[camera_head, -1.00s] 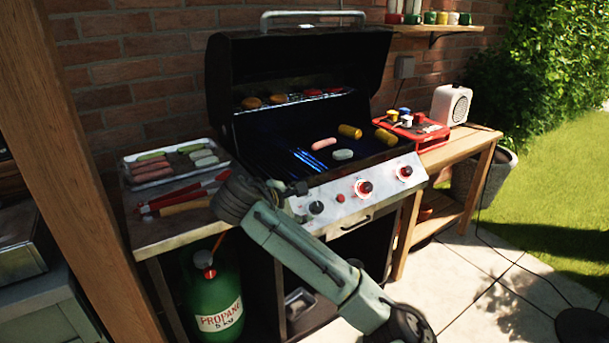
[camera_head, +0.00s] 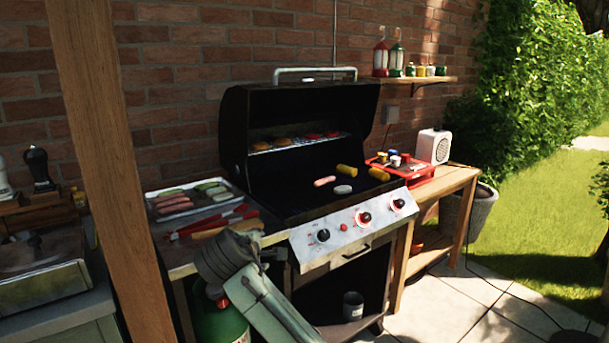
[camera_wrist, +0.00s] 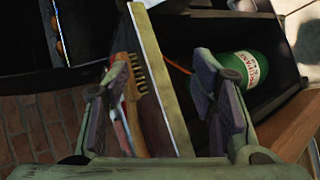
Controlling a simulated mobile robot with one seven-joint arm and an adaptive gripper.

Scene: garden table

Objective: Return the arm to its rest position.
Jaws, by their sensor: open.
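My arm (camera_head: 262,305) reaches up from the bottom of the head view, with its wrist end in front of the side table by the grill. In the wrist view my gripper (camera_wrist: 162,80) is open, with its two fingers apart and nothing held between them. Behind the fingers show the side table's edge (camera_wrist: 160,75) and a bristled brush (camera_wrist: 138,75). How far the fingers are from the table edge I cannot tell. In the head view the fingers are not clearly made out.
The open grill (camera_head: 335,240) holds sausages, patties and corn. A food tray (camera_head: 160,212) and red-handled tools (camera_head: 212,222) lie on the side table. A green propane bottle (camera_head: 215,325) stands below, partly hidden by my arm. A wooden post (camera_head: 108,150) stands left. Paving (camera_head: 445,305) is open at right.

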